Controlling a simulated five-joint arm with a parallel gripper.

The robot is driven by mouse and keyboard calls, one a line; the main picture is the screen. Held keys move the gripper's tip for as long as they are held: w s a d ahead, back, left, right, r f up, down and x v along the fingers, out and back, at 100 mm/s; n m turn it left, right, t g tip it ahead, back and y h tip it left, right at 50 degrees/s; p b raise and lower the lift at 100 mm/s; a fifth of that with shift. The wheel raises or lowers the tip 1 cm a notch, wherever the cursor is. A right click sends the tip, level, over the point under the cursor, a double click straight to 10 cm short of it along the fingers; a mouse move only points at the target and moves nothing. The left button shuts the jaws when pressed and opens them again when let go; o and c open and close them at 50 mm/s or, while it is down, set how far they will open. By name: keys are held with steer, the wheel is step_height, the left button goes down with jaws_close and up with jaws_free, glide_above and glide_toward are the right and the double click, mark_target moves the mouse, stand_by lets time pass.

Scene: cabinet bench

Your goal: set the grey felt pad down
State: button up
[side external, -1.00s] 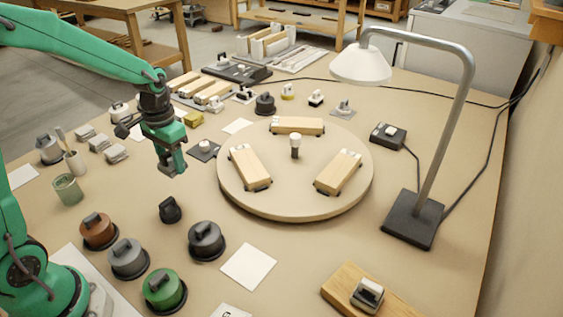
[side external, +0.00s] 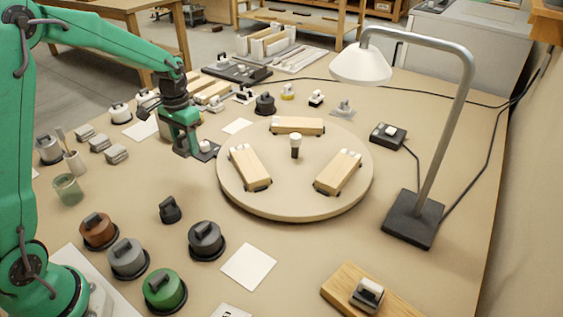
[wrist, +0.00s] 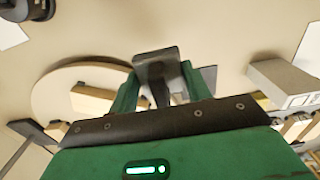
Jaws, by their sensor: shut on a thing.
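In the wrist view, a dark grey piece (wrist: 157,66), which I take for the grey felt pad, sits between my green fingers (wrist: 160,88). My gripper is shut on it. In the side view the piece is hardly distinguishable from the fingertips. I cannot tell whether it touches the bench. Several similar grey blocks (side external: 116,154) lie farther left.
Three wooden blocks (side external: 337,173) and a small post (side external: 295,146) stand on the turntable. Round lidded pots (side external: 206,241) stand at the front left. A lamp (side external: 413,218) stands at the right. White squares (side external: 249,266) lie on the bench, one of them bare at the front.

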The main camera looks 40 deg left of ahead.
glide_above(174, 165)
step_height(174, 165, down, 6)
steer(key=shift+a+f, duration=0.1)
steer(key=shift+f, duration=1.95)
steer(key=shift+f, duration=0.15)
steer(key=o, duration=1)
steer(key=shift+c, duration=0.2)
step_height(174, 165, up, 12)
steer(key=shift+r, duration=0.2)
